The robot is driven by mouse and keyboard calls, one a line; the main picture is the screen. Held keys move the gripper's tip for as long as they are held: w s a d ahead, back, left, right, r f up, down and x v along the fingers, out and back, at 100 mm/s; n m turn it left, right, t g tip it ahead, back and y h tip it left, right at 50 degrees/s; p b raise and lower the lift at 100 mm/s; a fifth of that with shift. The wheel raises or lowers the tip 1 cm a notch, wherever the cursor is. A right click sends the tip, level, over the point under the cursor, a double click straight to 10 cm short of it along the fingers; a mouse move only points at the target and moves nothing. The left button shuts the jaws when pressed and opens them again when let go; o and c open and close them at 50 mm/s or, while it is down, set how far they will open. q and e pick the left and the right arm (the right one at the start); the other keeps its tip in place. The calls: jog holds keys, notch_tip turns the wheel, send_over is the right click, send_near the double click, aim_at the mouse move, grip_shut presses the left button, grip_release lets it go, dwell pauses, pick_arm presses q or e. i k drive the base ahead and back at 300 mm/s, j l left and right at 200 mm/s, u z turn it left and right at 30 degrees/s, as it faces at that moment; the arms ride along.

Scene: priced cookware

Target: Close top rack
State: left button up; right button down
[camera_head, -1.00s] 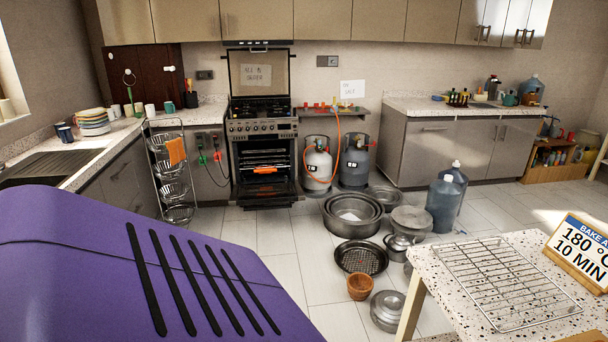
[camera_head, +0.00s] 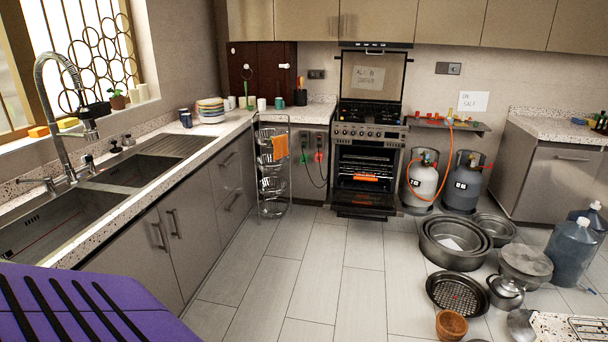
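The oven (camera_head: 367,165) stands against the back wall with its door (camera_head: 363,204) folded down open. Inside the dark cavity are wire racks (camera_head: 364,164); an orange item (camera_head: 366,178) lies low in it. I cannot tell from here how far the top rack sticks out. Neither of my grippers is in view.
Steel pots (camera_head: 455,240), a round perforated pan (camera_head: 457,294), a clay pot (camera_head: 451,325) and gas cylinders (camera_head: 421,181) stand right of the oven approach. A wire basket stand (camera_head: 272,170) is left of the oven. The tiled floor (camera_head: 320,270) between is clear.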

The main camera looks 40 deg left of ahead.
aim_at(355, 177)
jog(key=i+j+u, duration=0.3)
jog(key=i+u, duration=0.15)
jog(key=i, duration=0.15)
jog(key=i+j+u, duration=0.1)
jog(key=i+u, duration=0.4)
jog(key=i, duration=0.15)
jog(key=i+l+u, duration=0.1)
jog(key=i, duration=1.3)
